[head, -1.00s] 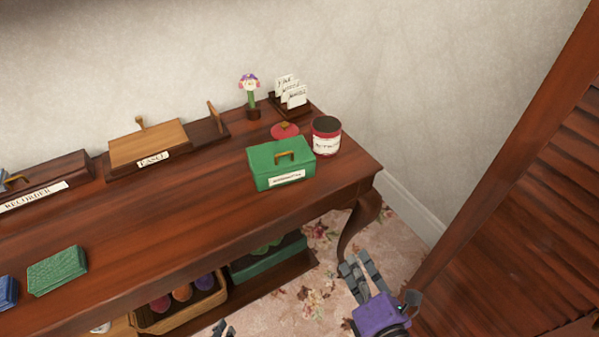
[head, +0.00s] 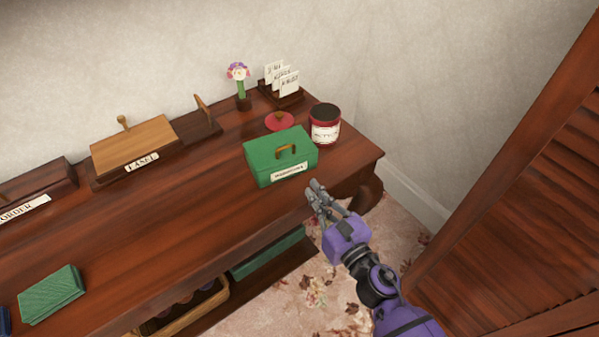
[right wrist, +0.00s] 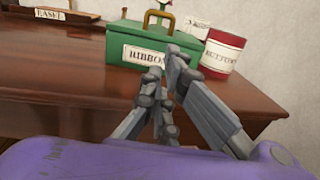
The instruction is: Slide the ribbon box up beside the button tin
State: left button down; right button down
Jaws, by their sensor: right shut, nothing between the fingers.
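The green ribbon box (head: 268,167), with a brass handle and a white label, sits on the table near its right end. In the right wrist view the box (right wrist: 126,50) shows the label RIBBON, partly hidden by my fingers. The red button tin (head: 325,134), white-labelled and dark inside, stands just right of and behind the box; it also shows in the right wrist view (right wrist: 215,65). My right gripper (head: 316,187) is shut and empty at the table's front edge, in front of the box's right side. My left gripper is not in view.
A red lid (head: 279,121) lies behind the box. A flower figure (head: 239,84) and a card rack (head: 284,90) stand at the back. The wooden easel box (head: 135,147) is at left. A louvred door (head: 520,220) stands right. The table front is mostly clear.

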aim_at(294, 167)
jog(key=x, duration=0.7)
jog(key=shift+w+a+p, duration=0.15)
jog(key=shift+w+p, duration=0.1)
jog(key=shift+p, duration=0.15)
jog(key=shift+b+x, duration=0.45)
jog(key=shift+x, duration=0.6)
